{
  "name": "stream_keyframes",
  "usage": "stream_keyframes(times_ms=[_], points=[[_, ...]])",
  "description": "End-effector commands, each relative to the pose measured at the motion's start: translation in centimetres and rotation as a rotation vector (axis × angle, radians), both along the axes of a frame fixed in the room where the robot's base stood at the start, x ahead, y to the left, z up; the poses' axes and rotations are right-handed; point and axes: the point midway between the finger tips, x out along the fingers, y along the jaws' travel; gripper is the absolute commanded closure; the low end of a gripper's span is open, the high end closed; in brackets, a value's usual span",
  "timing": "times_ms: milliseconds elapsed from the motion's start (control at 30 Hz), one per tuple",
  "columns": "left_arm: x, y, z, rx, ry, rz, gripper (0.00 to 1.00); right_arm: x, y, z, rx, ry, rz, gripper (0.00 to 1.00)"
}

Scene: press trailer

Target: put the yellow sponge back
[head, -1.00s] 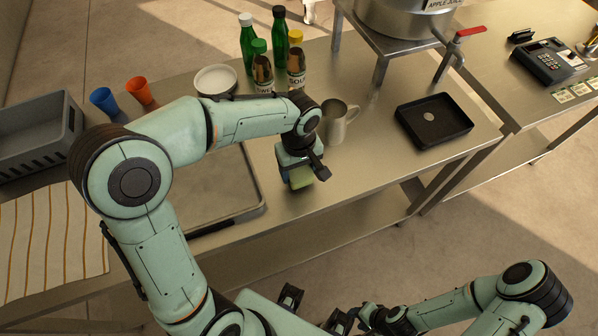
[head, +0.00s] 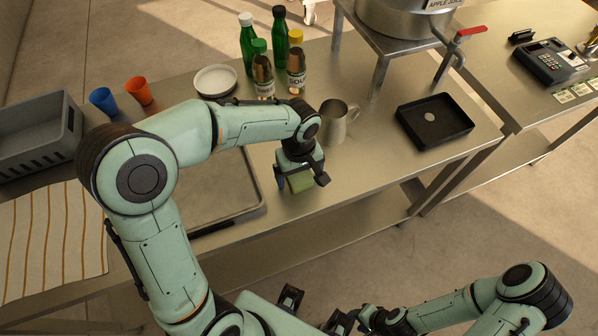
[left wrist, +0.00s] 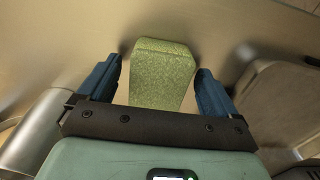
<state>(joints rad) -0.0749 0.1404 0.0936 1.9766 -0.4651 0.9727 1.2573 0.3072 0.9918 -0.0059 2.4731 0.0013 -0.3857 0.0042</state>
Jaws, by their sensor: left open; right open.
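The yellow sponge (head: 301,183) looks yellow-green and is near the front edge of the steel counter, between the grey tray and the metal pitcher. My left gripper (head: 301,181) is over it, pointing down. In the left wrist view the sponge (left wrist: 161,75) stands between the two blue fingers of my open left gripper (left wrist: 160,82), with a gap on each side. Whether its underside rests on the counter is hard to tell. My right gripper (head: 342,321) is low at the bottom of the head view, away from the counter, and empty.
The metal pitcher (head: 337,122) stands just behind my left gripper; the grey tray (head: 225,190) lies to its left. Bottles (head: 249,45), a white bowl (head: 216,80) and cups (head: 138,91) stand behind. A black tray (head: 434,120) is at right, with bare counter before it.

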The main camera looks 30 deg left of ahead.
Motion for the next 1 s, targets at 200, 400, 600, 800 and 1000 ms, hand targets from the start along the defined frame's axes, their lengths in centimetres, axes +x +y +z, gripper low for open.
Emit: stream_keyframes(times_ms=[200, 400, 600, 800, 1000], points=[[0.1, 0.0, 3.3, -0.001, -0.007, 0.001, 0.07, 0.3, 0.0, 0.7, 0.0, -0.004, 0.0, 0.57], [0.2, 0.0, 7.8, -0.001, -0.006, 0.0, 0.07, 0.7, 0.0, 1.4, 0.001, -0.008, 0.0, 0.57], [0.1, 0.0, 11.1, 0.0, -0.004, -0.001, 0.07, 1.0, 0.0, 1.9, 0.001, -0.011, 0.0, 0.57], [0.0, 0.0, 12.3, -0.001, -0.002, 0.0, 0.07, 1.1, 0.0, 2.0, 0.0, -0.012, 0.0, 0.57], [0.0, 0.0, 12.3, 0.0, 0.0, 0.0, 0.07, 1.1, 0.0, 2.0, 0.0, -0.012, 0.0, 0.57]])
